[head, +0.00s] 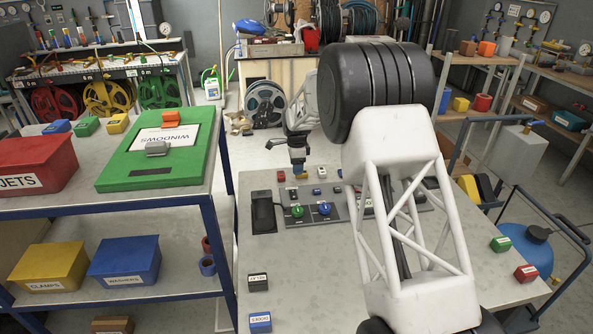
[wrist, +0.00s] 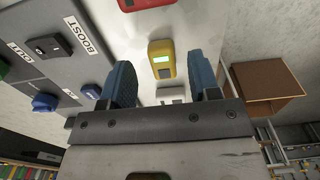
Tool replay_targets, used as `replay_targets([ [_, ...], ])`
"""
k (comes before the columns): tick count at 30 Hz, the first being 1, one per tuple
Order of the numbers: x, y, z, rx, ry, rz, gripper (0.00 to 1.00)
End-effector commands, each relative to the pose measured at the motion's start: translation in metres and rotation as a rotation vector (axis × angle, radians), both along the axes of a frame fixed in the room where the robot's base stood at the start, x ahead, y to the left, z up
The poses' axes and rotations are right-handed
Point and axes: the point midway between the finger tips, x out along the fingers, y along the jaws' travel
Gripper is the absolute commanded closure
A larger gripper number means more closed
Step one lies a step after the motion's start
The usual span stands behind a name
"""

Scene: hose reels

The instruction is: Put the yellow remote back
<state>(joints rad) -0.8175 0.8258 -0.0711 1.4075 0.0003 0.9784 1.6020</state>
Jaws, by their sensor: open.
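The yellow remote (wrist: 161,60), with a small green screen, lies on the grey worktop in the wrist view. In the head view, a bit of yellow (head: 300,174) shows right under my gripper (head: 298,168), at the far edge of the bench. In the wrist view, the two blue fingers of my gripper (wrist: 163,78) are open, one on each side of the remote with gaps between. Whether they have reached its height I cannot tell.
A red device (wrist: 146,4) and a white one (wrist: 171,94) lie close to the remote. The control panel (head: 281,222) has green and blue knobs and a dark box (head: 263,213). Small labelled blocks stand along the bench edges. A shelf cart (head: 190,198) stands left.

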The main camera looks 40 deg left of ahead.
Motion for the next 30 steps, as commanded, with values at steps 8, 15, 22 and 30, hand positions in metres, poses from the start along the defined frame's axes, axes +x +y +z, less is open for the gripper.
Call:
replay_targets([
  [8,0.0,0.0,0.046,0.001,-0.001,0.0,0.44],
  [15,0.0,0.0,0.078,0.0,0.0,0.0,0.44],
  [22,0.0,0.0,0.094,0.0,0.0,0.0,0.44],
  [30,0.0,0.0,0.096,-0.001,0.001,0.0,0.44],
])
